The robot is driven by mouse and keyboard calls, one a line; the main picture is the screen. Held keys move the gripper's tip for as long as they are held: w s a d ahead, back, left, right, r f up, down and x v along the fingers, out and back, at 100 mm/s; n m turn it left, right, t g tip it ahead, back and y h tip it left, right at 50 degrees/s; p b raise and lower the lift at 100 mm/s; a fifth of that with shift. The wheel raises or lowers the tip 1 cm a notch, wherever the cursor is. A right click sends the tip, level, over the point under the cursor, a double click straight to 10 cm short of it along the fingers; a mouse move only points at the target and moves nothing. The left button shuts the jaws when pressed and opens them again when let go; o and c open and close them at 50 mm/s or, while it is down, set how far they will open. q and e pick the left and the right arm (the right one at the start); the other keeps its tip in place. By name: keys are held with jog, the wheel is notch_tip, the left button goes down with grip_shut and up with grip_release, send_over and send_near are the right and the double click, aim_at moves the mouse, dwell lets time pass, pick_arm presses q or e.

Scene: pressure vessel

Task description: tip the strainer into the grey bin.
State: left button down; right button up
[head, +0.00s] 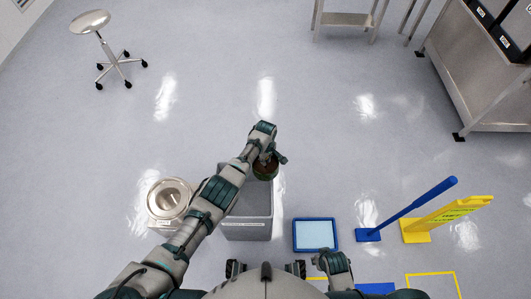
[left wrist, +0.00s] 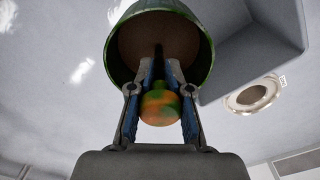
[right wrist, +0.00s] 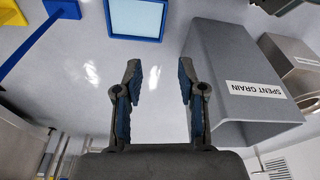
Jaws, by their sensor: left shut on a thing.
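The strainer (head: 265,172) is a small green and brown round vessel at the far right corner of the grey bin (head: 247,228), apparently above it. In the left wrist view the strainer (left wrist: 121,62) shows a green rim around a dark brown round face turned towards the camera; I cannot tell whether it holds anything. My left gripper (head: 269,158) is shut on the strainer, its fingers around a green and orange part of it. The bin's label reads SPENT GRAIN in the right wrist view (right wrist: 225,60). My right gripper (right wrist: 158,75) is open and empty.
A stool (head: 90,22) is far left. The floor beyond the bin is clear.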

pick_arm(q)
notch_tip(320, 180, down, 3)
jog(key=shift+s+r+b, duration=0.1)
jog(key=shift+s+b, duration=0.05)
jog(key=shift+b, duration=0.45)
pick_arm(e)
jog(key=r, duration=0.6)
jog(key=shift+s, duration=0.2)
pick_arm(q)
jog(key=shift+s+d, duration=0.1)
jog(key=shift+s, duration=0.05)
pick_arm(e)
jog(key=shift+f, duration=0.25)
